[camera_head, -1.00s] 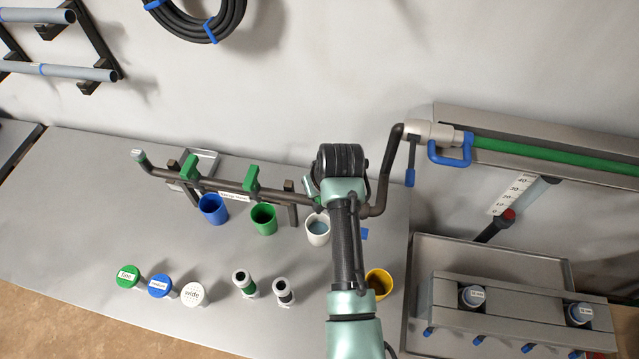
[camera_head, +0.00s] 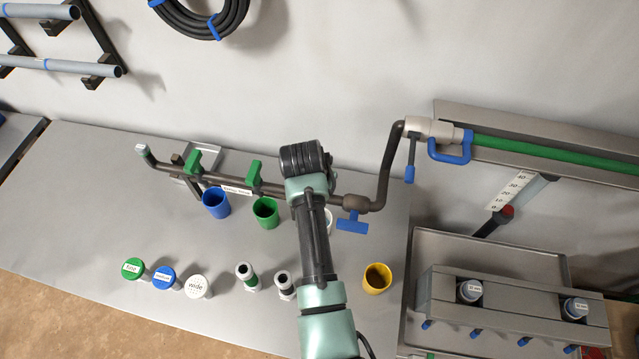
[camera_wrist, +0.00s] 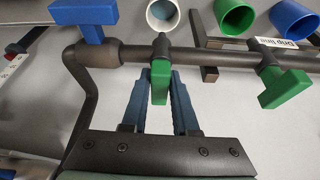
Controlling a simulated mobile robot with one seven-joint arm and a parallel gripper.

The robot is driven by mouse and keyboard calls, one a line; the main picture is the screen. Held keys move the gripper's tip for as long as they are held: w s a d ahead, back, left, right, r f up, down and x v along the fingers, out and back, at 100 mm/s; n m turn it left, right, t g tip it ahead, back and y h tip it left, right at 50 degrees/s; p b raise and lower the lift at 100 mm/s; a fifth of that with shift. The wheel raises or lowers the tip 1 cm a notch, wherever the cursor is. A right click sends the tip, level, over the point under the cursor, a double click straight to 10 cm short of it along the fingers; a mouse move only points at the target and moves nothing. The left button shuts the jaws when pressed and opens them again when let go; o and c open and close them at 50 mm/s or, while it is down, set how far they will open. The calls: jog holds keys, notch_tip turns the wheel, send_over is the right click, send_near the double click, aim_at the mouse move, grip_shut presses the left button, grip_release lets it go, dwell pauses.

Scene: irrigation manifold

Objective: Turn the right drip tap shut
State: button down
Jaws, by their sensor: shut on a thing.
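The right drip tap's green handle (camera_wrist: 160,86) sits on the dark drip pipe (camera_wrist: 215,57) in the wrist view. My gripper (camera_wrist: 160,76) has one blue finger on each side of this handle and is shut on it. In the head view my arm hides the right tap and the fingers. The middle tap (camera_head: 255,172) and left tap (camera_head: 193,162) stand on the same pipe, also with green handles. The middle tap's handle (camera_wrist: 284,88) shows to the right in the wrist view, clear of my fingers.
A blue cup (camera_head: 216,203), a green cup (camera_head: 265,212) and a mostly hidden white cup (camera_head: 329,222) stand near the pipe. A blue valve handle (camera_head: 352,222) is close to the right of my gripper. A yellow cup (camera_head: 377,279) stands nearer.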

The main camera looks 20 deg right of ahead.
jog(key=shift+r, duration=0.1)
dwell(0.3)
jog(key=c, duration=0.7)
grip_release()
jog(key=b+v, duration=0.2)
jog(key=v, duration=1.1)
